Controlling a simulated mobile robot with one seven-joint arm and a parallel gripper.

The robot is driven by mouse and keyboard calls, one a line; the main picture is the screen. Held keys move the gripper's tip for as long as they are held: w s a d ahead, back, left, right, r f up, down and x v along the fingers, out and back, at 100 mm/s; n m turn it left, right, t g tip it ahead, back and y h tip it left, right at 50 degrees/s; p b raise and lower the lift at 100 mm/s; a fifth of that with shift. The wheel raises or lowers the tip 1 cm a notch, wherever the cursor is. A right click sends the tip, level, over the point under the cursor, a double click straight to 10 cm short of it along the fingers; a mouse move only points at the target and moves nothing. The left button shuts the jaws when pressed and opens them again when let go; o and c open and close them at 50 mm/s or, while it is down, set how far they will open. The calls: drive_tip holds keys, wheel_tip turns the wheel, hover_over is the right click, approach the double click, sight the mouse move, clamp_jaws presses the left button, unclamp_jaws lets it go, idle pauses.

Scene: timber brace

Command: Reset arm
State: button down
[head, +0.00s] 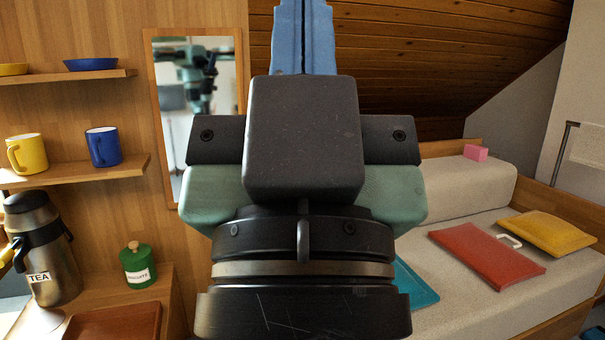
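My gripper (304,140) fills the middle of the head view, seen from behind, with a dark block on top and green sides. A blue ridged piece (305,38) reaches up from behind the block to the top edge of the picture.
Left, wall shelves hold a yellow mug (26,154) and blue mug (103,147); below are a tea flask (45,250) and green canister (138,266). A mirror (239,75) hangs behind; the ceiling slopes.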

wheel_tip(320, 180, up, 26)
drive_tip(key=p, duration=2.3)
drive_tip(key=shift+p, duration=0.35)
